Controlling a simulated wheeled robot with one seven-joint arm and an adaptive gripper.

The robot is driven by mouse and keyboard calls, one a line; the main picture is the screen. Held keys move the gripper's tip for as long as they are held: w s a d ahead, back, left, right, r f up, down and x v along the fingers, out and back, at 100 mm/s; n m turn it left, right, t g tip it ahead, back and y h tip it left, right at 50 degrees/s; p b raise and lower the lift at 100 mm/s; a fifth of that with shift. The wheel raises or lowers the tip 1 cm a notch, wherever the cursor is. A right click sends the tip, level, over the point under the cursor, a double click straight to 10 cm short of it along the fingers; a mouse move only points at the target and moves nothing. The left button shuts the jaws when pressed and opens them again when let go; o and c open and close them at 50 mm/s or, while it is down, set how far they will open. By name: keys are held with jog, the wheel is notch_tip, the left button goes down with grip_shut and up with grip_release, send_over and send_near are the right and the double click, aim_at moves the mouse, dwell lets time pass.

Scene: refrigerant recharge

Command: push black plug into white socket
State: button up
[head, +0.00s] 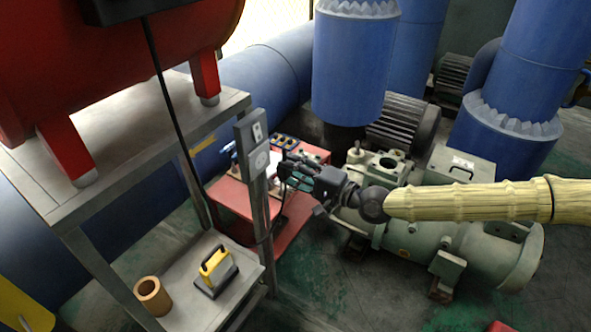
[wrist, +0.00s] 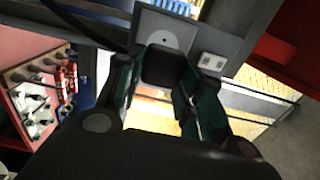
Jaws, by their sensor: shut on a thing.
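The white socket (head: 259,160) is the round outlet on the grey panel of an upright post. It also shows in the wrist view (wrist: 163,40), straight ahead of my gripper and partly covered from below by the plug. My gripper (head: 287,171) is just right of the panel, pointing left toward it. In the wrist view its dark green fingers (wrist: 155,88) are shut on the black plug (wrist: 164,66), a dark block held in front of the socket. The plug's front face is hidden, so I cannot tell whether it touches the socket.
A second outlet plate (head: 257,132) is above the socket. A red table (head: 230,195) with small parts stands behind the post. A grey shelf (head: 150,130) carries a red tank (head: 120,60) at left. A green compressor (head: 450,250) lies below my arm.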

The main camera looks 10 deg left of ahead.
jog(key=shift+p+x, duration=0.95)
jog(key=shift+x, duration=1.4)
jog(key=shift+b, duration=2)
dwell(0.5)
jog(key=shift+w+a, duration=0.15)
jog(key=shift+a, duration=0.4)
dwell(0.6)
jog(key=o, duration=1.1)
jog(key=shift+d, duration=0.1)
jog(key=shift+v, duration=5.9)
jog(key=shift+f, duration=0.1)
